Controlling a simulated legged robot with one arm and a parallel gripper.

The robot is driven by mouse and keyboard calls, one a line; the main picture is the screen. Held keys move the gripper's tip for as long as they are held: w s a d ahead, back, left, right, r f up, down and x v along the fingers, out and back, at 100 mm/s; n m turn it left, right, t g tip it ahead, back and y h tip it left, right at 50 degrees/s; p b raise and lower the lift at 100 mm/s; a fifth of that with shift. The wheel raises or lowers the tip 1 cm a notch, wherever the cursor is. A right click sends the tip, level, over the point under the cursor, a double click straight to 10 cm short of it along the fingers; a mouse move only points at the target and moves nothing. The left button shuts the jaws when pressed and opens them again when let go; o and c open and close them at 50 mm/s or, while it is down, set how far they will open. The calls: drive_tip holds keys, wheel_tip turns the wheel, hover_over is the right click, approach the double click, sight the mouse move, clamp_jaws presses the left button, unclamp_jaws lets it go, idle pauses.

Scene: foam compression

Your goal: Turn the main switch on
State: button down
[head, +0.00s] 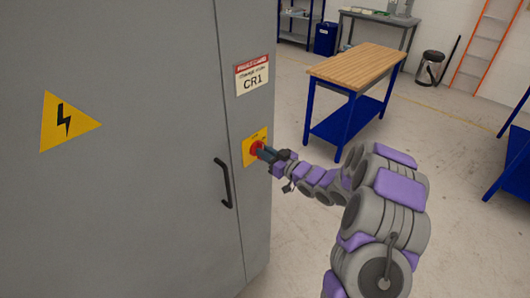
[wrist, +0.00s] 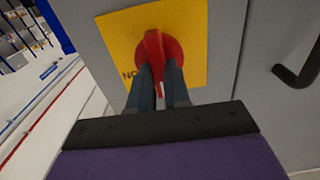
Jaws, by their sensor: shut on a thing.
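The main switch is a red rotary knob (head: 257,147) on a yellow plate (head: 249,153), on the narrow right part of the grey cabinet's front. In the wrist view the red knob (wrist: 155,45) stands out from the yellow plate (wrist: 196,20); its raised grip runs nearly up and down in that picture. My gripper (wrist: 163,72) has its two dark fingers on either side of the grip and is shut on it. The fingers hide part of the knob and most of the lettering; "NO" shows at the left. In the head view my gripper (head: 264,151) reaches the knob from the right.
The grey cabinet (head: 140,200) fills the left, with a black door handle (head: 223,183) just left of the switch. A wood-topped table (head: 358,66) stands behind my arm. Open floor (head: 300,245) lies right of the cabinet.

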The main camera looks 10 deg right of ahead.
drive_tip(key=shift+p, duration=0.3)
drive_tip(key=shift+w+d+f+m+p, duration=0.1)
drive_tip(key=shift+d+f+m+p, duration=0.05)
drive_tip(key=shift+m+p, duration=2.7)
drive_tip(key=shift+s+d+f+m+p, duration=0.1)
drive_tip(key=shift+f+m+p, duration=0.05)
drive_tip(key=shift+m+p, duration=2.65)
drive_tip(key=shift+w+d+f+m+p, duration=0.1)
drive_tip(key=shift+d+f+m+p, duration=0.05)
drive_tip(key=shift+m+p, duration=2.7)
drive_tip(key=shift+f+m, duration=0.1)
drive_tip(key=shift+m, duration=0.4)
drive_tip(key=c, duration=1.1)
unclamp_jaws()
drive_tip(key=shift+d, duration=0.2)
drive_tip(key=shift+c, duration=0.2)
drive_tip(key=shift+o, duration=0.3)
drive_tip(key=shift+d, duration=0.1)
